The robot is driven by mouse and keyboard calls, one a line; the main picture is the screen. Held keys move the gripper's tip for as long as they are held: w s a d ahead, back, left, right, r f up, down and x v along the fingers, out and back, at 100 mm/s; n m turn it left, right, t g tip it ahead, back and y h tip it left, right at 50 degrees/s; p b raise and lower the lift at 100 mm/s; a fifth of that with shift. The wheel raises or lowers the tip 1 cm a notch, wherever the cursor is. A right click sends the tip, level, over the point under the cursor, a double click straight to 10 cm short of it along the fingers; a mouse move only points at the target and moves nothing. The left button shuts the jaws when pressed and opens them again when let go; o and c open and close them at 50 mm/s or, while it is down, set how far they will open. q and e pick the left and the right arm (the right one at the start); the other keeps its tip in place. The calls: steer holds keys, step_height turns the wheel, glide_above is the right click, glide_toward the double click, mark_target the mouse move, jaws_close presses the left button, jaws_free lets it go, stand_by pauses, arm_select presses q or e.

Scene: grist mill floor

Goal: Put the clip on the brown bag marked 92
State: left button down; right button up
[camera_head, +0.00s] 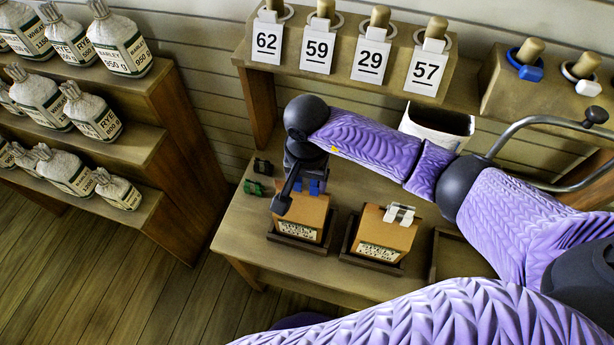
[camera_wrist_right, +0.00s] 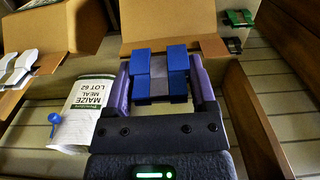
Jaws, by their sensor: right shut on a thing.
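A brown bag (camera_head: 302,217) stands in a dark tray on the table; its front label is too small for me to read its number. My right gripper (camera_wrist_right: 163,77) is shut on a blue clip (camera_wrist_right: 162,62). The clip is at that bag's top edge in the right wrist view (camera_wrist_right: 135,28); I cannot tell whether it grips the bag. In the head view the blue clip (camera_head: 315,187) shows at the bag's top. A second brown bag (camera_head: 384,236), label also unreadable, stands to the right with a white clip (camera_head: 399,214) on top. My left gripper is not in view.
A black clip (camera_head: 262,166) and a green clip (camera_head: 253,187) lie on the table's left. A white bag labelled lot 62 (camera_wrist_right: 85,112) shows in the wrist view. Number cards hang on a back rail (camera_head: 345,45). Shelves of sacks (camera_head: 95,115) stand left.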

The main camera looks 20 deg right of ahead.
steer(key=shift+f+b, duration=0.65)
steer(key=shift+f, duration=0.05)
stand_by(0.6)
stand_by(0.4)
steer(key=o, duration=1.1)
steer(key=shift+r, duration=0.1)
steer(key=shift+r+p, duration=2.1)
steer(key=shift+r, duration=0.9)
